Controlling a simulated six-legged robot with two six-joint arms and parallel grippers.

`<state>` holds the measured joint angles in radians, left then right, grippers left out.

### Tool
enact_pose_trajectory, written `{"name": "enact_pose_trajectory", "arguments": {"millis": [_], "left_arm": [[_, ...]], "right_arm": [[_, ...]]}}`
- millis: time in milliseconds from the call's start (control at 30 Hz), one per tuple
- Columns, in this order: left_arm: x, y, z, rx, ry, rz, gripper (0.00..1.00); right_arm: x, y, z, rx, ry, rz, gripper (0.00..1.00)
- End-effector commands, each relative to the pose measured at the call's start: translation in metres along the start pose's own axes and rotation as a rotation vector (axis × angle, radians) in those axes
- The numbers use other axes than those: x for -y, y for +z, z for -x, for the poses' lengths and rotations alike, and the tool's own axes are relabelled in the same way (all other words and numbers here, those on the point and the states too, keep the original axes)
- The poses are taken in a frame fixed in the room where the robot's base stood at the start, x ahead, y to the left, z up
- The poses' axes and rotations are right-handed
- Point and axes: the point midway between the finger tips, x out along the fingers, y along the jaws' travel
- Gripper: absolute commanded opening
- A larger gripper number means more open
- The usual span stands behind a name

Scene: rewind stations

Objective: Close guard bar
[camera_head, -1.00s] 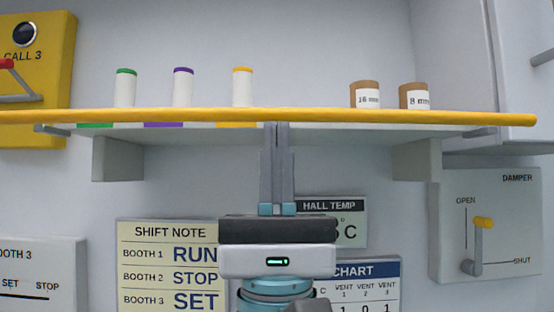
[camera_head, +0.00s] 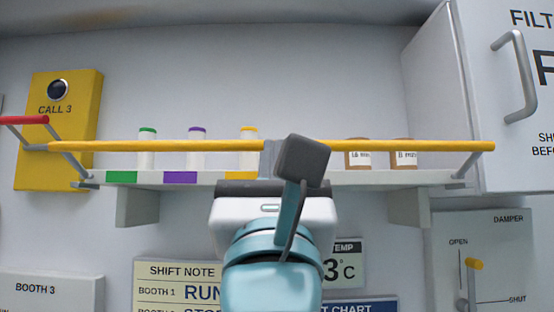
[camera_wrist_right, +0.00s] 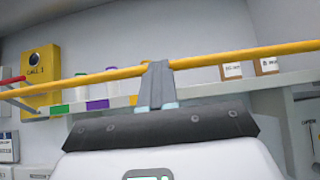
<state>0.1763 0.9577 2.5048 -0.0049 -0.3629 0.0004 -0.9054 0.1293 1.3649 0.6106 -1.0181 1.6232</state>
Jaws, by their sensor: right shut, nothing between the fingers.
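The guard bar (camera_head: 390,146) is a yellow rail on grey end arms in front of the shelf (camera_head: 345,178). My wrist hides part of the shelf. My left gripper is not in view.
Spools with green (camera_head: 147,145), purple (camera_head: 197,145) and yellow (camera_head: 248,133) tops and two brown jars (camera_head: 358,155) stand on the shelf. A cabinet with a handle (camera_head: 515,75) and a damper panel (camera_head: 500,250) are right.

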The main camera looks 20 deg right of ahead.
Motion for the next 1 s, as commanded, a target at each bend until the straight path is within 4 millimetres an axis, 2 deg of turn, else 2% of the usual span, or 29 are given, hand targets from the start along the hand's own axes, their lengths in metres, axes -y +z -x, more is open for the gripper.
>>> {"name": "enact_pose_trajectory", "arguments": {"millis": [33,67,500,667,1000], "left_arm": [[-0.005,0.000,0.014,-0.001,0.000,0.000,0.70],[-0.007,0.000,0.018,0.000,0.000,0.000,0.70],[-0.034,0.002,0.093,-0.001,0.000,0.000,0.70],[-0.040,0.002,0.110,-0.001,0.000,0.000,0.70],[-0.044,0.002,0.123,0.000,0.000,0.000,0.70]], "right_arm": [[0.001,0.009,-0.010,-0.042,-0.003,-0.005,0.00],[0.000,0.011,-0.013,-0.071,-0.003,-0.005,0.00],[-0.001,0.022,-0.048,-0.491,-0.004,-0.002,0.00],[0.000,0.020,-0.057,-0.622,-0.005,0.000,0.00],[0.001,0.016,-0.071,-0.614,-0.006,0.000,0.00]]}}
